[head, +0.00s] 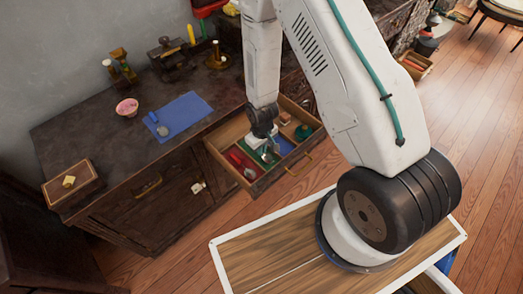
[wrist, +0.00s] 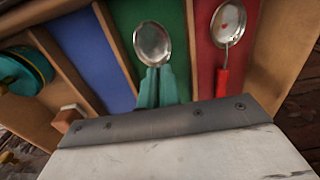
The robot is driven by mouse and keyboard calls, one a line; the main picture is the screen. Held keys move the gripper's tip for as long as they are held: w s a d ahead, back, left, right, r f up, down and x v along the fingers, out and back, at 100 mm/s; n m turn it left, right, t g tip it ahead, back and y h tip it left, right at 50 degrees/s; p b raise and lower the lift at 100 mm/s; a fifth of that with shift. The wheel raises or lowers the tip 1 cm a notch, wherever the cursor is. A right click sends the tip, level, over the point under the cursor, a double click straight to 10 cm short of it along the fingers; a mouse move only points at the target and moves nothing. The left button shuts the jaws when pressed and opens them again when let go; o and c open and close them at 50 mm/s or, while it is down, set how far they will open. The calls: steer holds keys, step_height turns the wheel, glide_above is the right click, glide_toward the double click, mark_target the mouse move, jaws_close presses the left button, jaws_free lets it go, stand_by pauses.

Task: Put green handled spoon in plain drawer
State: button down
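In the wrist view, a spoon with a round metal bowl (wrist: 152,45) lies over the green compartment (wrist: 190,70). Two teal fingers of my gripper (wrist: 158,82) sit close together just below the bowl and appear shut on the spoon's handle, which they hide; its colour does not show. In the head view, my gripper (head: 266,152) is down in the open drawer (head: 290,172). A red-handled spoon (wrist: 222,83) lies in the red compartment (wrist: 205,60). I cannot tell whether the held spoon is touching the compartment floor.
A round teal item (wrist: 22,70) is in another wooden section. On the dark cabinet top (head: 95,140) lie a blue cloth (head: 185,112) and a pink bowl (head: 127,107).

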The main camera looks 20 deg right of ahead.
steer(key=shift+f, duration=0.6)
steer(key=c, duration=1.6)
jaws_free()
steer(key=shift+f, duration=0.1)
